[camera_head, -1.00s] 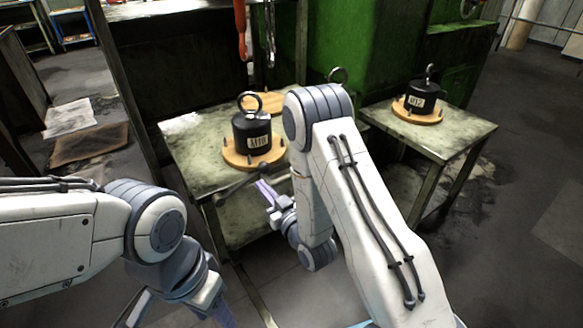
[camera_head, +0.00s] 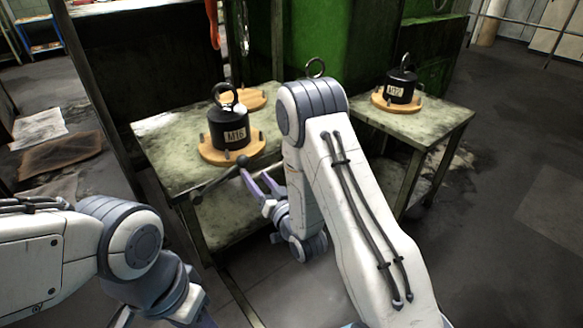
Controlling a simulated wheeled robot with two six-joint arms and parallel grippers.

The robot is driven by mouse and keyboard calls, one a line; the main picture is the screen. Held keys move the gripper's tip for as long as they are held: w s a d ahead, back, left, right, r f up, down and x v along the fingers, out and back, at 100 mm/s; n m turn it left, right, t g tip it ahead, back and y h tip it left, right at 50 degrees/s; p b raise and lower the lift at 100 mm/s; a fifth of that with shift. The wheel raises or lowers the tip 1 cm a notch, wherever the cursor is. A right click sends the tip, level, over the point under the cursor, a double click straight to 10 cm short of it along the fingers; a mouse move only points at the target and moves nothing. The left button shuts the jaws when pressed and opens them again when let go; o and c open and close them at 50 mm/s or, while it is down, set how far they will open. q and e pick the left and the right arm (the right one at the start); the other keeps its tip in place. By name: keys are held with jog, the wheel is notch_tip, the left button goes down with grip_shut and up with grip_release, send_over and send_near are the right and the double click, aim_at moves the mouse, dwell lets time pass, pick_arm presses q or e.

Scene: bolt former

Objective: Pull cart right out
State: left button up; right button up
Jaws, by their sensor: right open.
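A worn metal cart (camera_head: 160,150) with a pale green top stands left of centre. A dark handle bar (camera_head: 215,180) with a round black knob sticks out from its near edge. My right gripper (camera_head: 256,180) is open, its purple fingers close to the knob end of the bar. I cannot tell whether they touch it. My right arm hides part of the cart's right side. My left gripper (camera_head: 165,316) is low at the left, cut off by the bottom edge. Its fingers look spread and empty, away from the cart.
A black weight marked M16 (camera_head: 231,134) stands on a wooden disc on the cart. A second cart (camera_head: 440,122) to the right carries a weight marked M12 (camera_head: 402,88). The green machine (camera_head: 370,45) rises behind. Floor at the right (camera_head: 500,220) is clear.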

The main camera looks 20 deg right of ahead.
jog(key=w+d+f+m+t+h+b, duration=0.1)
jog(key=w+d+f+m+h+b, duration=0.2)
jog(key=d+m+b, duration=0.5)
jog(key=d+f+m+t+h+b, duration=0.1)
jog(key=d+f+m+h+b, duration=0.2)
jog(key=d+f+m+b, duration=0.5)
jog(key=shift+m, duration=0.9)
jog(key=shift+w+a+r+b, duration=0.2)
jog(key=shift+w+r, duration=0.65)
jog(key=shift+w, duration=0.85)
jog(key=shift+w+a+r+b, duration=0.1)
jog(key=shift+w+r+b, duration=0.1)
jog(key=shift+w+r, duration=1.05)
jog(key=shift+w+a+r+b, duration=0.2)
jog(key=shift+w+r, duration=0.25)
jog(key=shift+w, duration=1.65)
pick_arm(q)
notch_tip(320, 180, down, 20)
pick_arm(e)
grip_shut()
pick_arm(q)
jog(key=shift+r, duration=0.1)
